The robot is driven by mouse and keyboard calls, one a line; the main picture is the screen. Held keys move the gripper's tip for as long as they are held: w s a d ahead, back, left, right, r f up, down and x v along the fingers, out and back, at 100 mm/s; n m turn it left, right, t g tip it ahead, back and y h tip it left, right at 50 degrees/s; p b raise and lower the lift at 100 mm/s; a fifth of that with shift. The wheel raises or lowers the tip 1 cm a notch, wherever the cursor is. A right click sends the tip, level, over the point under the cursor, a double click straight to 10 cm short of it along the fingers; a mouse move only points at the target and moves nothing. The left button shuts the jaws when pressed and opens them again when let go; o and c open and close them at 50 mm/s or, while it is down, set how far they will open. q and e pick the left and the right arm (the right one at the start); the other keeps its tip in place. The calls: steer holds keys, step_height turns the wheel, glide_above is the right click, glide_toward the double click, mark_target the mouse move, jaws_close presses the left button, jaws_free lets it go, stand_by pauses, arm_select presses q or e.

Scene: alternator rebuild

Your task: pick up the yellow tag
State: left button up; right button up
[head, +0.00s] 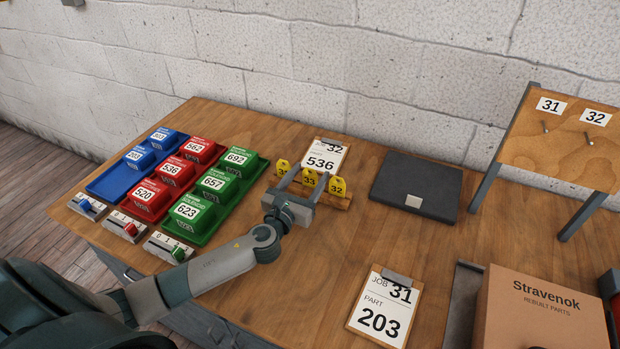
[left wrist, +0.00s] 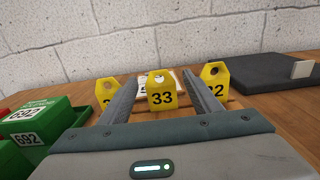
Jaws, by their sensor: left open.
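Three yellow tags stand in a row on a small wooden holder (head: 328,200) on the bench. The middle tag, marked 33 (head: 310,178), also shows in the left wrist view (left wrist: 161,91). The tag marked 32 (head: 337,187) is to its right, partly behind a finger in the left wrist view (left wrist: 215,76). The left tag (head: 283,167) has its number partly hidden. My left gripper (head: 298,180) is open, its fingers on either side of the middle tag's line, with gaps between them and that tag. My right gripper is not in view.
A job card 32, part 536 (head: 323,157), lies behind the holder. A dark flat box (head: 416,187) is to the right. Coloured bins (head: 185,180) stand left. A job card 31, part 203 (head: 384,308), and a cardboard box (head: 540,310) are in front. A hook board (head: 560,140) stands at right.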

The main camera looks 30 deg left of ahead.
arm_select(q)
steer(key=shift+w, duration=0.5)
steer(key=c, duration=1.1)
steer(key=shift+r, duration=0.65)
step_height(320, 180, up, 2)
steer(key=shift+r, duration=0.25)
steer(key=w+d+r, duration=0.1)
steer(key=d+r, duration=0.1)
steer(key=d, duration=0.1)
steer(key=w+d+r, duration=0.1)
steer(key=d+r, duration=0.1)
steer(key=d, duration=0.2)
steer(key=w+d+r+b, duration=0.1)
steer(key=d+r, duration=0.2)
steer(key=d, duration=0.1)
steer(key=shift+w+d+r, duration=0.1)
steer(key=shift+w, duration=0.15)
